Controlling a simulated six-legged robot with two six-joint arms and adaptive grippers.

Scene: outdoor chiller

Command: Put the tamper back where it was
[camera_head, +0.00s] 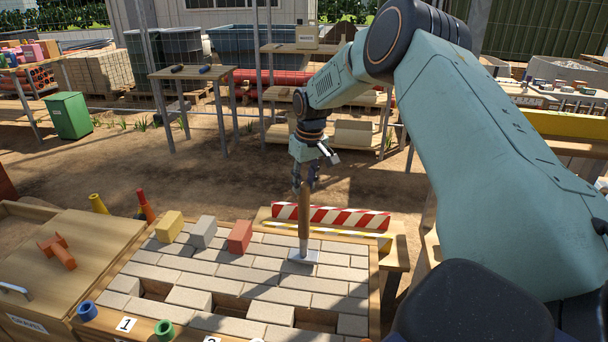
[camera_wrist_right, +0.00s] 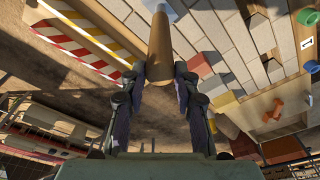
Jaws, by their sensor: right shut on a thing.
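The tamper (camera_head: 304,222) has a wooden handle and a flat grey metal plate. It stands upright at the back right of the brick paving (camera_head: 235,270). I cannot tell whether its plate touches the bricks or hangs just above them. My right gripper (camera_head: 305,182) is shut on the upper end of the handle. In the right wrist view the handle (camera_wrist_right: 160,50) runs between the two fingers of the right gripper (camera_wrist_right: 160,78). My left gripper is not in view.
Yellow (camera_head: 169,226), grey (camera_head: 203,232) and red (camera_head: 240,237) blocks stand left of the tamper. A red-and-white striped barrier (camera_head: 345,217) lies behind it. The paving has open gaps near the front. A wooden box top (camera_head: 95,250) with an orange tool is at left.

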